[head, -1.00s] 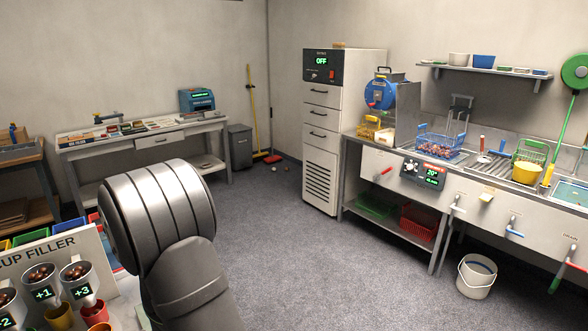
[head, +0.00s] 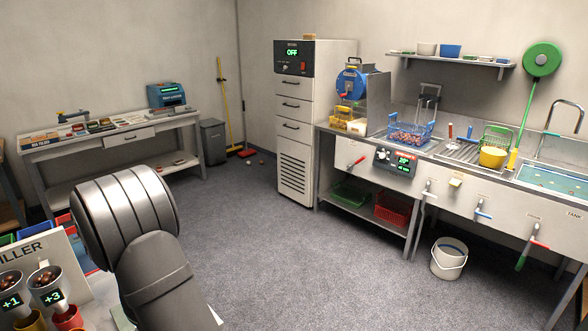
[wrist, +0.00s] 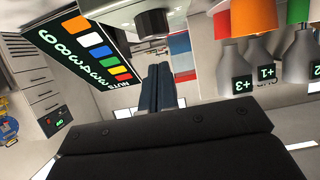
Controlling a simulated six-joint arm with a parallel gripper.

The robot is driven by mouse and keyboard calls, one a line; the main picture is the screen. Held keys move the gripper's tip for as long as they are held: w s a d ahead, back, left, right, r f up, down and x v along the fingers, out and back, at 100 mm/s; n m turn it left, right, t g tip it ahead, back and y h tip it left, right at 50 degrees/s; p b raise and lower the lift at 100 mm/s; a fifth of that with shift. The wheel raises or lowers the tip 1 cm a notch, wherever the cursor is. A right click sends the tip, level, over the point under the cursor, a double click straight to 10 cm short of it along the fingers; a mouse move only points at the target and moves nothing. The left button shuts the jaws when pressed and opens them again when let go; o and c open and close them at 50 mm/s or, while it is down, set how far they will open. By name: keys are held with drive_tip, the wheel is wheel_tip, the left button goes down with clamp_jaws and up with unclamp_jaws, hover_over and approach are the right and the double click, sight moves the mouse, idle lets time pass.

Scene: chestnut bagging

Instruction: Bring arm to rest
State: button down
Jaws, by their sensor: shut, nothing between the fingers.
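My gripper (wrist: 158,75) shows in the wrist view as two dark fingers lying together, shut and empty. It is out of sight in the head view, where my grey arm link fills the lower left. Grey cup-filler funnels (wrist: 255,68) with an orange and a green cup are at the right. I see nothing touching the fingers.
The cup filler (head: 40,250) stands close to my arm at lower left. A workbench (head: 125,135) is against the back wall, beside a grey bin (head: 213,142). A white cabinet (head: 295,150) and a sink counter (head: 440,190) are to the right.

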drive_tip(key=shift+x, duration=0.9)
drive_tip(key=v, duration=0.4)
drive_tip(key=shift+s+d+r, duration=0.15)
drive_tip(key=shift+s+d, duration=0.1)
drive_tip(key=x, duration=0.4)
drive_tip(key=shift+w+a, duration=0.1)
drive_tip(key=v, duration=0.9)
drive_tip(key=shift+a+f+n+g, duration=0.35)
drive_tip(key=shift+a+n, duration=0.25)
drive_tip(key=shift+a, duration=0.15)
drive_tip(key=shift+a+f+n+g, duration=0.2)
drive_tip(key=shift+a+n+g, duration=0.2)
drive_tip(key=shift+a+n, duration=0.3)
drive_tip(key=shift+a+f+n+g, duration=0.35)
drive_tip(key=shift+a+n, duration=0.15)
drive_tip(key=shift+a, duration=0.35)
